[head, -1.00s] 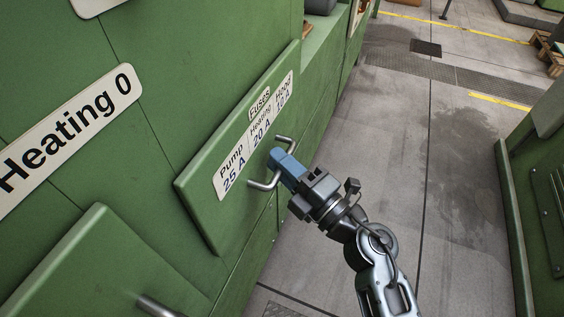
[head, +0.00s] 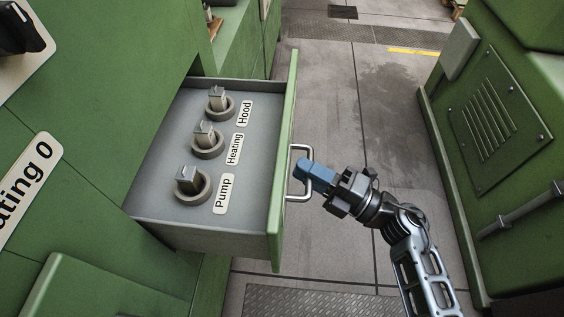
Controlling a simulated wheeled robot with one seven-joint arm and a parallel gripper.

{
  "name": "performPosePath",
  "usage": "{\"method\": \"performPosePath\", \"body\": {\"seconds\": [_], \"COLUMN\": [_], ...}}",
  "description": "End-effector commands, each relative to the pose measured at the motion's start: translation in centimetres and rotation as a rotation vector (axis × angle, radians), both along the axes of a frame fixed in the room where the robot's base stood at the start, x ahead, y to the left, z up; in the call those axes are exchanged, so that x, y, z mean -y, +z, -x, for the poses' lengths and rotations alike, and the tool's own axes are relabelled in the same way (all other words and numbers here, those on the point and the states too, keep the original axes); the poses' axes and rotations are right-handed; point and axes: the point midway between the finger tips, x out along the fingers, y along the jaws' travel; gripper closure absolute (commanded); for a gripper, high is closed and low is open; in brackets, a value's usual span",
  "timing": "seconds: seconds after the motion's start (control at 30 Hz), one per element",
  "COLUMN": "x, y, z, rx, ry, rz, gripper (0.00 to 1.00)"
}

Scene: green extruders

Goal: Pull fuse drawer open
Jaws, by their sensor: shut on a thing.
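The fuse drawer (head: 240,236) stands pulled out of the green cabinet, with its grey inside open to view. Inside sit three fuses in round holders, labelled Hood (head: 219,101), Heating (head: 208,140) and Pump (head: 191,185). The drawer's green front panel (head: 284,150) is seen nearly edge-on, and its label side faces away. A metal bar handle (head: 299,197) sticks out from the front. My gripper (head: 306,173), with blue fingers, is shut on this handle at its middle. The fingers hide part of the bar.
Another green machine (head: 500,130) with a vent panel and a bar handle (head: 515,215) stands at the right. The grey floor aisle (head: 375,110) between is clear. Below the drawer lies a metal floor plate (head: 300,301). Another green front (head: 90,290) is at lower left.

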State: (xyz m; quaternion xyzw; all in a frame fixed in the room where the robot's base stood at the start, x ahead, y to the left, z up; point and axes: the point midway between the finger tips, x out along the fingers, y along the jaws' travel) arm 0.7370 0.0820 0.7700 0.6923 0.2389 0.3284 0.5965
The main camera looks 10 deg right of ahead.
Motion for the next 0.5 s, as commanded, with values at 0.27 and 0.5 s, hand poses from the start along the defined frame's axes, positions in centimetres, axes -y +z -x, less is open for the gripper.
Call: {"method": "performPosePath", "body": {"seconds": [0.27,0.5], "x": [1.8,1.9], "y": [-0.1,-0.2], "z": [0.7,0.7], "rx": [-0.002,-0.002], "ry": [0.001,0.001], "rz": [0.001,0.001], "gripper": [1.00,1.00]}}
